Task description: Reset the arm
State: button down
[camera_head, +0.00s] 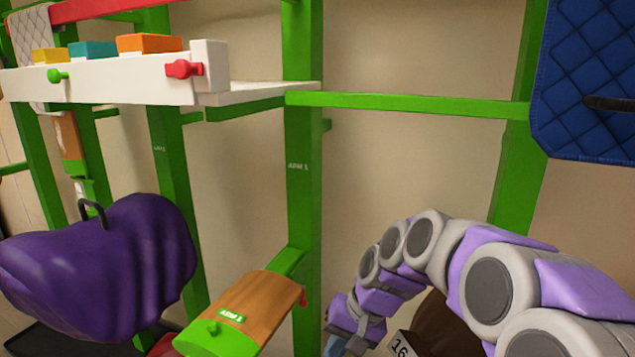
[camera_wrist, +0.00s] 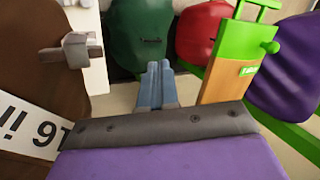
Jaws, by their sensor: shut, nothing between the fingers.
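My arm reaches in from the lower right in the head view, bent over and pointing down. My gripper shows at the bottom of the head view (camera_head: 336,345), partly cut off by the frame edge. In the wrist view my gripper (camera_wrist: 157,78) has its two blue-grey fingers pressed together with nothing between them. The wooden arm block with a green end (camera_head: 240,310) stands to the left of my gripper in the head view. It also shows to the right of the fingers in the wrist view (camera_wrist: 228,85), apart from them.
A purple saddle (camera_head: 110,265) hangs at the left. A white shelf (camera_head: 110,85) carries coloured blocks. A blue quilted pad (camera_head: 590,80) hangs at upper right. A brown saddle (camera_wrist: 40,70) and a "16 in" label (camera_wrist: 30,130) are close by. Green (camera_wrist: 140,35) and red (camera_wrist: 200,30) saddles lie beyond.

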jog(key=s+d+f+h, duration=0.1)
jog(key=s+d, duration=0.2)
jog(key=s, duration=0.6)
jog(key=s+d+f+g+h, duration=0.1)
jog(key=s+d, duration=0.3)
jog(key=s, duration=0.6)
jog(key=s+d+f+n+g+h, duration=0.1)
jog(key=s+d+f+h, duration=0.2)
jog(key=s, duration=0.6)
jog(key=shift+s+d, duration=0.4)
jog(key=shift+d, duration=0.15)
jog(key=shift+a, duration=0.15)
